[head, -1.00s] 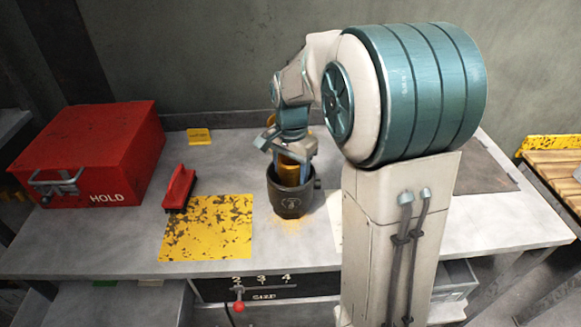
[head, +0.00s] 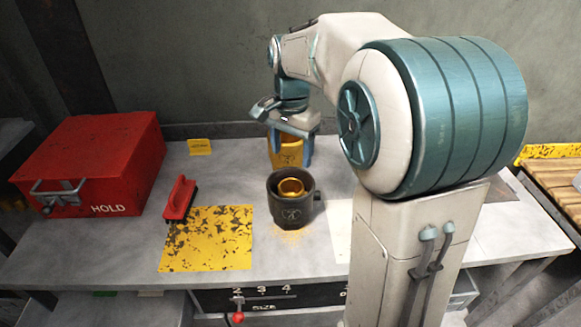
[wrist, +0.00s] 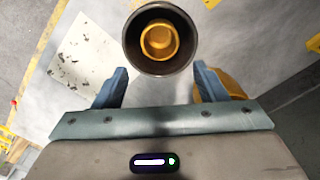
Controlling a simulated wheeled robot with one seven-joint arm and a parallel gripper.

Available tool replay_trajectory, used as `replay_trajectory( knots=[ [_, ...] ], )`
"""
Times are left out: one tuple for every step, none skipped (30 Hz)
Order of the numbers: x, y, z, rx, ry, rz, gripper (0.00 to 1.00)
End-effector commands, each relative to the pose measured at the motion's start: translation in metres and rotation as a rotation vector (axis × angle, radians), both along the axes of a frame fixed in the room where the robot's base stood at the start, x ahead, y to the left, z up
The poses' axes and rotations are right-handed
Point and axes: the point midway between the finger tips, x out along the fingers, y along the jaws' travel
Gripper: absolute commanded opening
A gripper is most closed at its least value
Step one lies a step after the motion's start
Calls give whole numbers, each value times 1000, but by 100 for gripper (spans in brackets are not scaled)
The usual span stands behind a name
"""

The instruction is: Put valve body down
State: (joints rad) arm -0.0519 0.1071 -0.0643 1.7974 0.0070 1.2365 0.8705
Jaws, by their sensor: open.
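A dark round pot (head: 291,213) stands upright on the grey bench. A brass-yellow round piece (head: 291,186), seemingly the valve body, sits inside it, with its top showing below the pot's rim. In the wrist view the dark pot (wrist: 133,50) and the yellow piece in it (wrist: 159,39) lie just beyond the fingertips. My gripper (head: 290,160) is open and empty, behind and above the pot in the head view. Its spread fingers (wrist: 160,70) show in the wrist view. Neither finger seems to touch the pot.
A yellow container (head: 286,152) with a dark emblem stands behind the pot, close to one finger. A red HOLD box (head: 95,165), a red-handled brush (head: 180,198) and a worn yellow square (head: 208,240) lie left. Bare bench (head: 235,180) lies between brush and pot.

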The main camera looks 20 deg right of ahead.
Motion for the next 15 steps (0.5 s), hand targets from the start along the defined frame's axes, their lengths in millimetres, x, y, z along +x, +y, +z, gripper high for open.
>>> replay_trajectory(
  knots=[
    [0, 0, 10, 0, -4, 0, 66],
    [0, 0, 15, 0, -3, 0, 66],
    [1, 0, 21, 0, -3, 0, 66],
    [0, 0, 24, 0, -1, 0, 66],
    [0, 0, 28, 0, -1, 0, 66],
    [0, 0, 31, 0, -1, 0, 66],
    [0, 0, 33, 0, 0, 0, 66],
    [0, 0, 35, 0, 0, 1, 66],
    [-2, 0, 37, 0, -1, 6, 66],
    [-4, 0, 38, 0, -4, 13, 66],
    [-7, 0, 38, 1, -8, 24, 66],
    [-12, 0, 37, 1, -14, 48, 66],
    [-18, 0, 37, 2, -23, 71, 66],
    [-25, 0, 36, 2, -29, 99, 66],
    [-35, 0, 34, 1, -44, 145, 66]
  ],
)
